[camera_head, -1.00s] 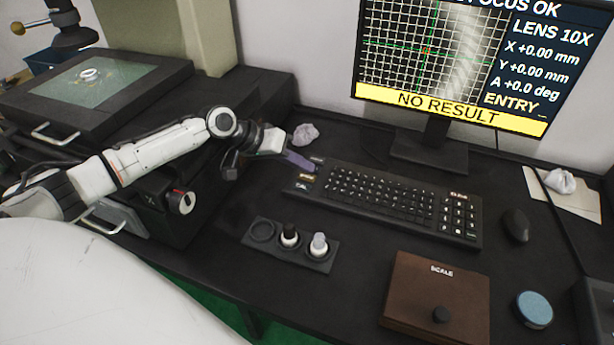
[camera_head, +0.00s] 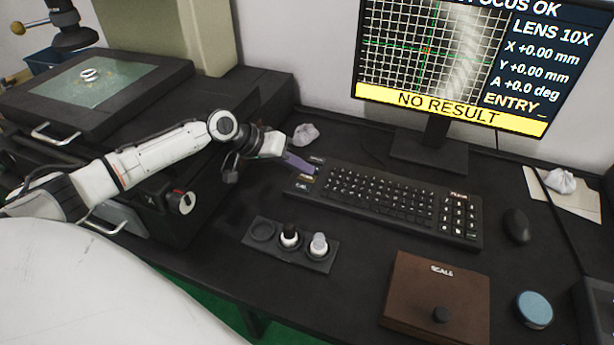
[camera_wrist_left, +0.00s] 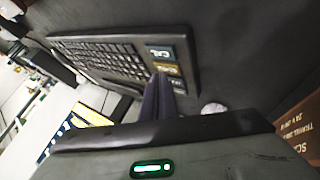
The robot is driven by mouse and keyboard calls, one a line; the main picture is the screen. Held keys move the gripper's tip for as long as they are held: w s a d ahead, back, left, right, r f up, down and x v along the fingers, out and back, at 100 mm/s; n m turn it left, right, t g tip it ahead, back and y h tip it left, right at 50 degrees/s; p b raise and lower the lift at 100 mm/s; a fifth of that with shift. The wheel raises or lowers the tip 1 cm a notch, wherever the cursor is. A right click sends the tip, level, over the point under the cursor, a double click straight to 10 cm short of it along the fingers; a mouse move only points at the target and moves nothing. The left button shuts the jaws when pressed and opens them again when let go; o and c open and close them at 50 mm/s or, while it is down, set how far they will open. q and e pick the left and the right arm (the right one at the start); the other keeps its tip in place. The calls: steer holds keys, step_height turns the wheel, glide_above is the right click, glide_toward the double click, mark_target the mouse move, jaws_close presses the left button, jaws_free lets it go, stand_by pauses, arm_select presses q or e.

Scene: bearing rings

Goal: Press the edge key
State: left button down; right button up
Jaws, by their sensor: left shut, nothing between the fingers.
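The black keyboard (camera_head: 392,204) lies on the dark bench below the monitor. Its left end has a column of larger keys: a dark one at the far side, a yellow one (camera_head: 307,178) in the middle and one marked CAL (camera_head: 300,187) nearest. The edge label cannot be read. My left gripper (camera_head: 312,169) is shut and empty, its purple fingers pointing down at this column. In the left wrist view the fingertips (camera_wrist_left: 160,78) overlap the yellow key (camera_wrist_left: 169,69), with CAL (camera_wrist_left: 160,53) clear beside them. Whether they touch a key cannot be told.
The monitor (camera_head: 450,65) shows NO RESULT and ENTRY. A holder (camera_head: 262,231) with two small bottles stands in front of the keyboard, left of a brown SCALE box (camera_head: 436,290). A mouse (camera_head: 516,225) lies to the right. Crumpled paper (camera_head: 305,134) lies behind the gripper.

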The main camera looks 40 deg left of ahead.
mark_target(303, 178)
arm_select(q)
steer(key=shift+f, duration=0.35)
stand_by(0.8)
steer(key=shift+r+p, duration=0.75)
steer(key=shift+p, duration=0.05)
step_height(303, 178, up, 5)
steer(key=p, duration=0.5)
steer(key=shift+r, duration=0.1)
stand_by(0.9)
